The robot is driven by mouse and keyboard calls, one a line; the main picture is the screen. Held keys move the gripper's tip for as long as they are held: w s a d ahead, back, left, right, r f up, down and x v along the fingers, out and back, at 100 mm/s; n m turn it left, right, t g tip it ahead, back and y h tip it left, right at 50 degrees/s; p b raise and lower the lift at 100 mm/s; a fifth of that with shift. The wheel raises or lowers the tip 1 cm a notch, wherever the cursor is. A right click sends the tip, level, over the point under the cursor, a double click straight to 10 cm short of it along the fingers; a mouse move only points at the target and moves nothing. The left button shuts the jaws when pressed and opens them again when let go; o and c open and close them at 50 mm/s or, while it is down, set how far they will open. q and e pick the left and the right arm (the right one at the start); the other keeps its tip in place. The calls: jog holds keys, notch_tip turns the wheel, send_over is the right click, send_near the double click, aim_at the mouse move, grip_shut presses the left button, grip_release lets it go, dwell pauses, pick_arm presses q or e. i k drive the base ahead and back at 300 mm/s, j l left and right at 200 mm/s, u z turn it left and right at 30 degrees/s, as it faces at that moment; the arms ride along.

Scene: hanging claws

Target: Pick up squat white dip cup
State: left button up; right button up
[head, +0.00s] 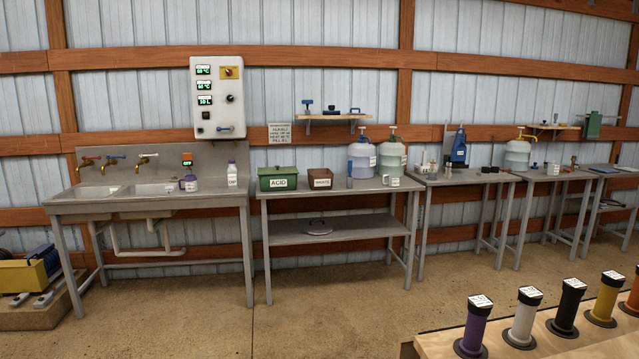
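A small squat white cup (392,181) stands near the front right corner of the second metal table, in front of the large jugs. A similar small white cup (553,169) stands on a table farther right. Both are too small to tell which is the dip cup. Neither of my grippers is in view.
The second metal table (330,189) also holds a green ACID box (278,178), a brown box (320,179) and two large jugs (362,160). A sink bench (215,197) stands left. A wooden rack with coloured cylinders (522,318) is near, lower right. The middle floor is clear.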

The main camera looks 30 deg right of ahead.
aim_at(190, 181)
jog(key=i+j, duration=0.1)
jog(key=i, duration=0.65)
jog(key=i+z, duration=0.25)
jog(key=i, duration=2.1)
jog(key=i+j+u, duration=0.15)
jog(key=i, duration=0.4)
jog(key=i+u, duration=0.1)
jog(key=i, duration=0.5)
jog(key=i+j+z, duration=0.85)
jog(key=j, duration=0.15)
jog(key=j+z, duration=0.3)
jog(key=i+j, duration=0.05)
jog(key=j, duration=0.05)
